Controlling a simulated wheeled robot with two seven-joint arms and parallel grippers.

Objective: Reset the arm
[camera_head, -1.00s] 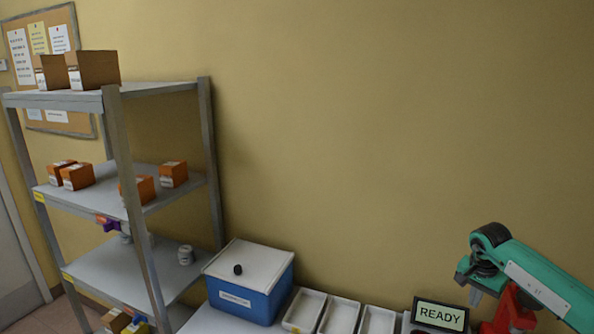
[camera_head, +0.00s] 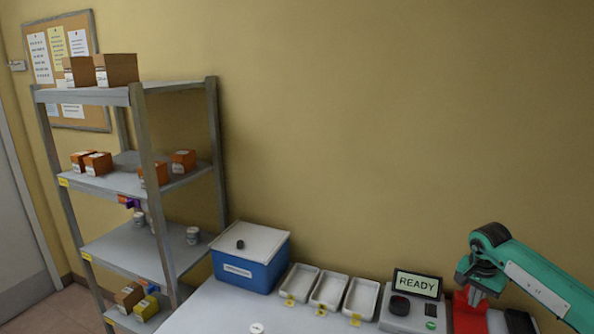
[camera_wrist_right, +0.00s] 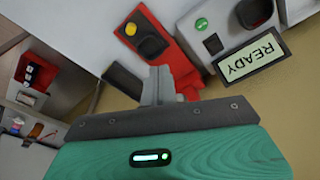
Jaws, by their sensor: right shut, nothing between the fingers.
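My right arm, green with a dark wrist, comes in from the right in the head view. Its gripper (camera_head: 476,297) points down in front of a red device (camera_head: 468,315). In the right wrist view the gripper's grey fingers (camera_wrist_right: 159,82) are together with nothing held. The red device (camera_wrist_right: 150,38), with a yellow button, lies beyond the fingers there. Whether the fingers touch it is hard to tell. My left gripper is not in view.
A grey device with a READY screen (camera_head: 417,284) stands left of the red device. Several white trays (camera_head: 328,290) and a blue box with a white lid (camera_head: 250,268) stand along the wall. A metal shelf (camera_head: 113,95) holds boxes at the left.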

